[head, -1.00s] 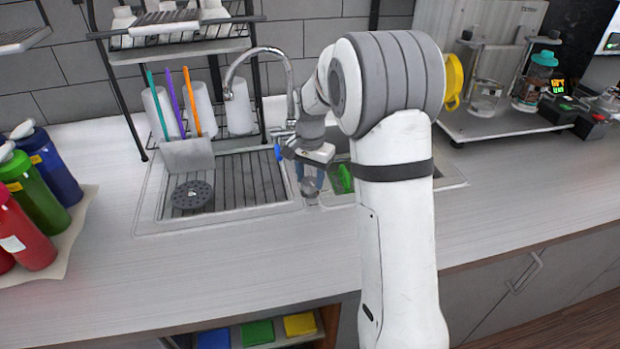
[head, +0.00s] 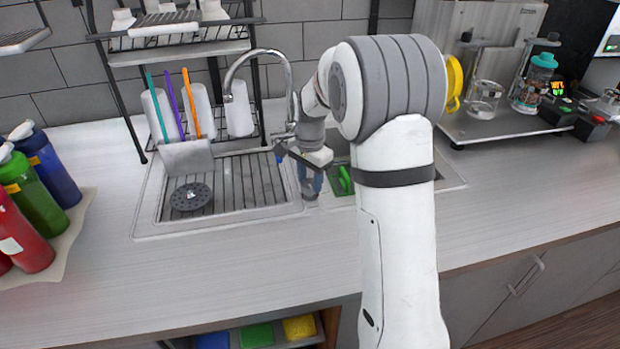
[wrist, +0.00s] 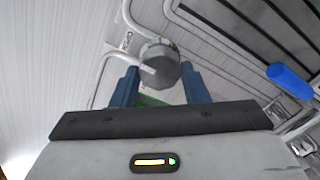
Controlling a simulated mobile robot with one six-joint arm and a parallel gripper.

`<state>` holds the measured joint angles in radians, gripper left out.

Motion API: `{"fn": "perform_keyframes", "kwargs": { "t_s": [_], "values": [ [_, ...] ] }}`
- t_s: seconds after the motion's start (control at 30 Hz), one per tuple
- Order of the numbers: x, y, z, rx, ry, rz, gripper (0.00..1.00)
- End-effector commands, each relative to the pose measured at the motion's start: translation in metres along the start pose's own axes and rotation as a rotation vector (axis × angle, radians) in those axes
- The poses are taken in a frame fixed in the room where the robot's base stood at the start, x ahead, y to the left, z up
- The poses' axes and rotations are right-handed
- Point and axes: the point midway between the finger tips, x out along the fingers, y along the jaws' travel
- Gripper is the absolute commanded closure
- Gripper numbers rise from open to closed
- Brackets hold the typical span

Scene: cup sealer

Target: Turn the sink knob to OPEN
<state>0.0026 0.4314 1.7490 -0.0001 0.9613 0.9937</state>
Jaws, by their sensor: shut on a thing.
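The sink knob (wrist: 158,68) is a grey round knob with a pale pointer mark, seen between my fingers in the wrist view. My gripper (wrist: 160,82) has blue fingers, one on each side of the knob, and is shut on it. In the head view my gripper (head: 311,184) points down at the front edge between the sink's drainboard and basin, and the knob is mostly hidden by it. Small lettering (wrist: 126,41) stands beside the knob, too blurred to read surely.
The curved faucet (head: 262,52) rises behind my gripper. A blue handle (wrist: 290,82) shows at right in the wrist view. A green object (head: 345,180) lies in the basin. The ribbed drainboard (head: 250,180) holds a dark round strainer (head: 192,196). The front counter is clear.

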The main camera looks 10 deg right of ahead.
Motion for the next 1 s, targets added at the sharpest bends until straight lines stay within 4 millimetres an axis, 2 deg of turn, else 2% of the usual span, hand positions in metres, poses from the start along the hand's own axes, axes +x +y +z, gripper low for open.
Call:
{"fn": "perform_keyframes", "kwargs": {
  "t_s": [0.03, 0.07, 0.3, 0.53, 0.63, 1.0],
  "values": [
    [-0.001, 0.0, -0.001, 0.002, 0.001, -0.002, 0.82],
    [-0.001, 0.0, -0.001, 0.002, 0.001, -0.002, 0.57],
    [-0.001, 0.0, -0.001, 0.001, 0.001, -0.001, 0.38],
    [-0.001, 0.0, 0.0, 0.0, 0.0, -0.001, 0.37],
    [-0.006, -0.001, -0.001, 0.0, 0.002, -0.003, 0.37],
    [-0.064, 0.0, -0.001, 0.001, 0.002, -0.003, 0.37]
  ]
}}
